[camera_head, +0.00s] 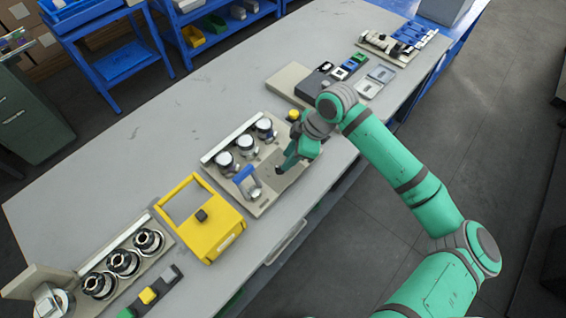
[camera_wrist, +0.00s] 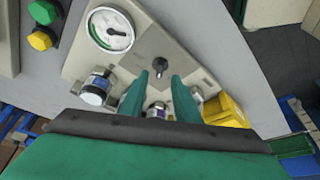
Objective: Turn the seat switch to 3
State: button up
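A beige panel (camera_head: 262,202) lies on the grey bench in the head view, with several silver round fittings on it. A small black knob (camera_wrist: 159,64) stands on this panel in the wrist view, just beyond my fingertips; I take it to be the seat switch, but I can read no numbers or setting. My gripper (camera_wrist: 160,76) has its two green fingers apart, with nothing seen between them. The knob appears centred ahead of the gap; I cannot tell whether the fingers touch it. In the head view my gripper (camera_head: 283,165) points down over the panel's right part.
A yellow frame box (camera_head: 215,240) stands left of the panel. Bare bench (camera_head: 120,160) lies behind.

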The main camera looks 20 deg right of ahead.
jog(key=shift+x, duration=2.4)
grip_shut()
